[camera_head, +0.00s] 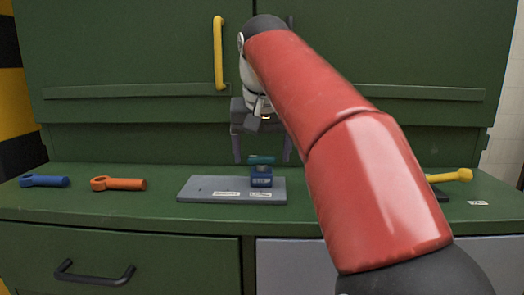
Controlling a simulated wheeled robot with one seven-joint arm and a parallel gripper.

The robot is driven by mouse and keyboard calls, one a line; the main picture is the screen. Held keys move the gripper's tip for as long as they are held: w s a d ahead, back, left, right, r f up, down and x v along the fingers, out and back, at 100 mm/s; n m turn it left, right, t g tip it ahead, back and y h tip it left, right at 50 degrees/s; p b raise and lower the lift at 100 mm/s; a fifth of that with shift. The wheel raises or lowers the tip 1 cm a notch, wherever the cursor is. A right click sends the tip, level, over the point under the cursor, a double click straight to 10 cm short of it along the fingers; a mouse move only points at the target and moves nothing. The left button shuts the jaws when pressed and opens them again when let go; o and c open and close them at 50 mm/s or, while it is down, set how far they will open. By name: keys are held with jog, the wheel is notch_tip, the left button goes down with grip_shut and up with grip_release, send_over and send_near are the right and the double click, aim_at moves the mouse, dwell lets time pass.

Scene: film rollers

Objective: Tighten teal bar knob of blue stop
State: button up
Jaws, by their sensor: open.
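The blue stop (261,180) sits on a grey plate (208,188) on the green counter, right of the plate's middle. The teal bar knob (262,160) is on top of the blue stop and lies roughly crosswise in the picture. My gripper (262,160) hangs above and around the knob in the picture, with its two fingers apart, one to the left and one to the right. Its jaws are open and empty. I cannot tell from this one view how far the fingers are from the knob in depth.
A blue wrench-like tool (45,181) and an orange one (118,184) lie at the left of the counter (160,210). A yellow-handled thing (450,176) lies at the right, partly behind my red arm. A green cabinet with a yellow handle (218,52) stands behind.

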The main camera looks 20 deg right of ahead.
jog(key=c, duration=1)
jog(key=m+p, duration=0.2)
jog(key=m+h+p, duration=0.1)
jog(key=shift+a+r+m+g+p, duration=0.2)
jog(key=shift+a+m+g+p, duration=0.1)
jog(key=shift+m, duration=0.1)
jog(key=m+h+p, duration=0.1)
jog(key=m, duration=0.1)
jog(key=m+g+p, duration=0.1)
jog(key=m+p, duration=0.1)
jog(key=shift+w+m+h, duration=0.2)
jog(key=shift+m+h, duration=0.1)
jog(key=shift+h, duration=0.1)
jog(key=m, duration=0.1)
jog(key=m+g, duration=0.1)
jog(key=m, duration=0.1)
jog(key=m+g, duration=0.1)
jog(key=m, duration=0.1)
jog(key=shift+w+a+f+h, duration=0.15)
jog(key=shift+w+f+h, duration=0.1)
jog(key=shift+h, duration=0.15)
jog(key=shift+w+m+g, duration=0.15)
jog(key=shift+m+g, duration=0.75)
jog(key=shift+m, duration=1.5)
jog(key=shift+r, duration=0.1)
